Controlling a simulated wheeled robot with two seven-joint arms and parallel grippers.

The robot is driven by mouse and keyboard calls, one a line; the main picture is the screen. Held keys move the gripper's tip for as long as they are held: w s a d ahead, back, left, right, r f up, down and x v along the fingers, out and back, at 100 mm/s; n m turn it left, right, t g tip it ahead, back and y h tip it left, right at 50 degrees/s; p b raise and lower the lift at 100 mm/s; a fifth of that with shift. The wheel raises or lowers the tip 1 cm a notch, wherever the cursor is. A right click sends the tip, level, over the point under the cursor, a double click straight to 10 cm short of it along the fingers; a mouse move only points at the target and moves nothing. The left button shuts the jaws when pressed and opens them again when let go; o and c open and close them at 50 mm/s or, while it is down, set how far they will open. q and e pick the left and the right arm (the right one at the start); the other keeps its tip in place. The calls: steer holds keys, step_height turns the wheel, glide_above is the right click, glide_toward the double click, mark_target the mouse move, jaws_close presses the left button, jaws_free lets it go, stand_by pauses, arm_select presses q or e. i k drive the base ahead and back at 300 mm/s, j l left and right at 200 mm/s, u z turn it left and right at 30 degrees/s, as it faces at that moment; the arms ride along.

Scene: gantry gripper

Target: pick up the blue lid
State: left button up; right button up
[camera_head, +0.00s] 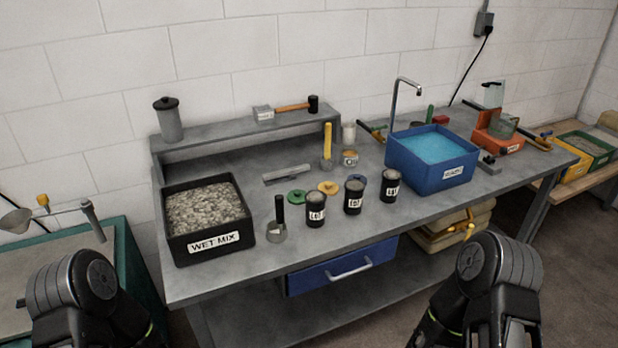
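The blue lid (356,179) lies flat on the grey workbench (240,278), just behind the black labelled cups. The middle cup (353,198) hides part of it. An orange-yellow lid (328,187) and a green lid (290,197) lie to its left in a rough row. My two arms show only as dark links at the lower left and lower right corners, short of the bench top. Neither gripper can be made out, and nothing touches the blue lid.
A black cup (390,186) stands right of the middle cup, another (316,210) left. A shelf (240,130) stands behind. The bench's front strip is clear.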

mark_target(357, 176)
steer(key=i+l+u, duration=0.15)
steer(key=l+u, duration=0.25)
steer(key=i+l+u, duration=0.15)
steer(key=u, duration=0.25)
steer(key=l+u, duration=0.35)
steer(key=l, duration=0.15)
steer(key=i+l+u, duration=0.1)
steer(key=l, duration=1.3)
steer(key=i+u, duration=0.05)
